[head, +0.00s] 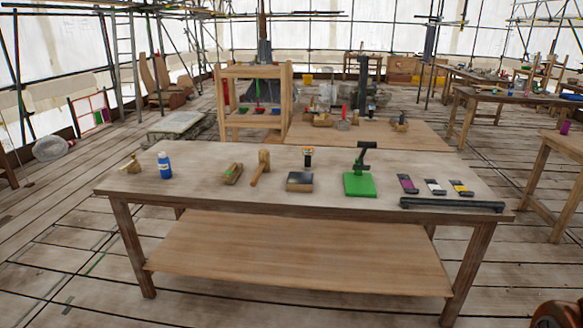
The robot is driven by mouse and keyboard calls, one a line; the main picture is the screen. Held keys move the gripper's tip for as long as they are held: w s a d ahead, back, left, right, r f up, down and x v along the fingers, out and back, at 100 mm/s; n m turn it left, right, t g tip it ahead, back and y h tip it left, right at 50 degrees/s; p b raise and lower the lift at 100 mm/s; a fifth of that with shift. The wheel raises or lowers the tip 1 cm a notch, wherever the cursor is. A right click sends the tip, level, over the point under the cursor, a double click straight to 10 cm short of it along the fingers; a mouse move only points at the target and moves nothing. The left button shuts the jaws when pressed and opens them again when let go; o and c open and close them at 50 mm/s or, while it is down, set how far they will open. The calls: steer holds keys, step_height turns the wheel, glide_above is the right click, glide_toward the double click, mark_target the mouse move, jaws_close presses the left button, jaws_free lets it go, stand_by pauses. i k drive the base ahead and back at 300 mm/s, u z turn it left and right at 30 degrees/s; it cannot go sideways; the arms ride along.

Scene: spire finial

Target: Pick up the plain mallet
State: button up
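A wooden mallet (263,162) lies on the near workbench (330,204), left of its middle. Its head is at the far end and its handle points toward the front edge. A smaller tan tool (130,165), also somewhat mallet-shaped, is at the left end of the same bench. It is too small to tell its exact kind, or which of the two is the plain one. My gripper is not in view, and nothing touches either tool.
A blue bottle (164,166), a wooden tool with green (233,173), a dark-topped block (299,181) and a green-based stand (360,184) share the bench. Several small packs and a black bar (452,204) lie at right. Bare benchtop lies along the front left.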

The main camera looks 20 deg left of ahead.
mark_target(264, 154)
steer(key=z, duration=0.05)
steer(key=i, duration=1.25)
steer(key=u, duration=0.6)
steer(key=i, duration=1.3)
steer(key=u, duration=1.6)
steer(key=i, duration=0.65)
steer(key=u, duration=0.65)
